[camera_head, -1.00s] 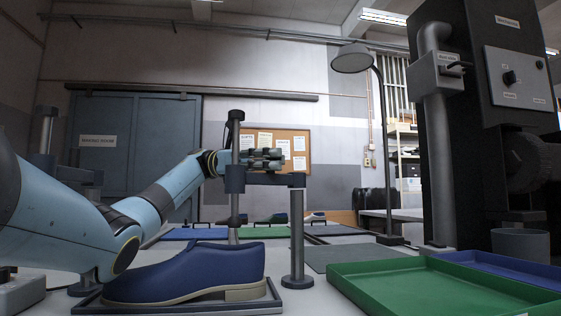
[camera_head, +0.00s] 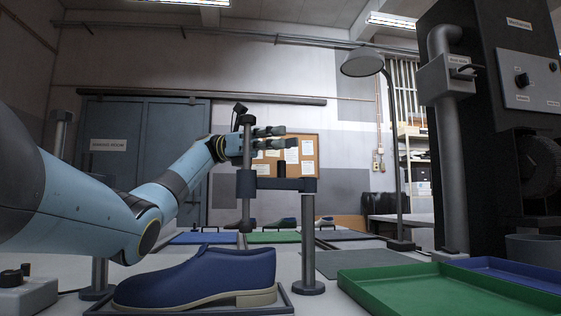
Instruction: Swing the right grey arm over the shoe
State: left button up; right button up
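The blue shoe (camera_head: 198,277) lies on a dark tray (camera_head: 285,303) at the bottom, toe to the left. The right grey arm (camera_head: 285,184) extends left from the top of its post (camera_head: 308,235), right of the shoe. Its left end carries an upright rod (camera_head: 245,215) with a black knob on top, in line with the shoe's heel half. My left gripper (camera_head: 280,138) is above the grey arm, near the rod's upper part. Its fingers are apart with nothing seen between them; contact with the rod cannot be told. My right gripper is out of view.
A green tray (camera_head: 430,293) and a blue tray (camera_head: 510,270) lie at right, before a dark machine (camera_head: 495,150). A lamp (camera_head: 362,63) stands behind. Another post (camera_head: 100,275) stands left of the shoe, partly hidden by my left arm. Small trays with shoes lie farther back.

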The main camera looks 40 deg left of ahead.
pick_arm(q)
notch_tip(320, 180, up, 5)
jog(key=shift+f, duration=0.1)
dwell(0.6)
